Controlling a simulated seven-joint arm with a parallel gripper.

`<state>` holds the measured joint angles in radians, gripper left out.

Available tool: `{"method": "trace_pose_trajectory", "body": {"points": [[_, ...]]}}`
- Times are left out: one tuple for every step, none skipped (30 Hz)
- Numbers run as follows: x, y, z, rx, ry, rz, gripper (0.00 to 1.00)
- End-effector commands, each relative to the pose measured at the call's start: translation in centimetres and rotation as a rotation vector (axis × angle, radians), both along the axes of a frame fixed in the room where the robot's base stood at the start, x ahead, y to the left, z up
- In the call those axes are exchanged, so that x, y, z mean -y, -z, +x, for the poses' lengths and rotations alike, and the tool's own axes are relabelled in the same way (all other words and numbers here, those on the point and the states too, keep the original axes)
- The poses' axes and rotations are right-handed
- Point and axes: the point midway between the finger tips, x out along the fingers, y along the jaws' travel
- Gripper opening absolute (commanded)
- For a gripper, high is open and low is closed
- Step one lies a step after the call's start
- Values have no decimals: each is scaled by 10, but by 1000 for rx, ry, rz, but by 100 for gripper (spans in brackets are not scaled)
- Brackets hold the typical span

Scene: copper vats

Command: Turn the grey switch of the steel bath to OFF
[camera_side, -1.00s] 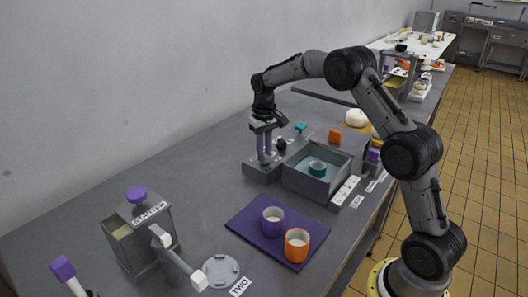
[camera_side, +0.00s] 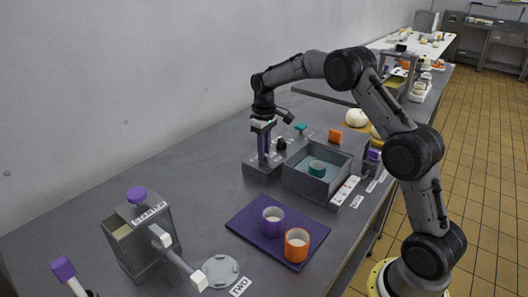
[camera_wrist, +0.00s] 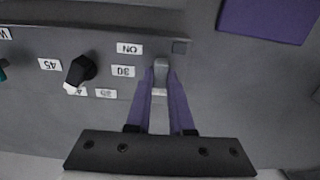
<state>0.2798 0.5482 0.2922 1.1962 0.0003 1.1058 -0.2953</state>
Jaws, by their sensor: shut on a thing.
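The steel bath (camera_side: 300,185) is an open grey tank on the bench in the side view. A teal ring-like item (camera_side: 317,168) is inside it. The grey switch (camera_wrist: 161,66) is a small lever on the bath's control panel (camera_wrist: 210,70) in the wrist view. My gripper (camera_wrist: 160,80) has its purple fingers shut on this switch. The ON label (camera_wrist: 129,48) appears upside down beside it; I cannot make out an OFF label. In the side view my gripper (camera_side: 263,158) points down at the panel left of the tank, and the switch is hidden by the fingers.
A black knob (camera_wrist: 80,70) with a white pointer sits beside the switch, ringed by number labels. A purple mat (camera_side: 250,235) with a purple cup (camera_side: 273,220) and an orange cup (camera_side: 297,244) lies in front. A STARTER box (camera_side: 140,240) stands at the front left.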

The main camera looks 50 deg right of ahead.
Motion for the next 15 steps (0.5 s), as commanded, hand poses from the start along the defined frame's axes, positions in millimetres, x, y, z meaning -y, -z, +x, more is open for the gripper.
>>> {"method": "trace_pose_trajectory", "body": {"points": [[0,-2,1,3,-3,-2,0],[0,-2,1,3,-3,-2,0],[0,-2,1,3,-3,-2,0],[0,-2,1,4,-3,-2,0],[0,-2,1,4,-2,-2,25],[0,-2,1,3,-2,-2,33],[0,-2,1,3,-2,-2,38],[0,-2,1,3,-2,-2,43],[0,-1,1,3,-1,-1,50],[0,-1,1,2,-1,-1,50],[0,-1,0,2,-1,-1,50],[0,-1,0,2,-1,-1,50],[0,-1,0,2,-1,-1,50],[0,-1,0,2,-1,-1,50],[0,-1,0,2,0,-1,50]]}}
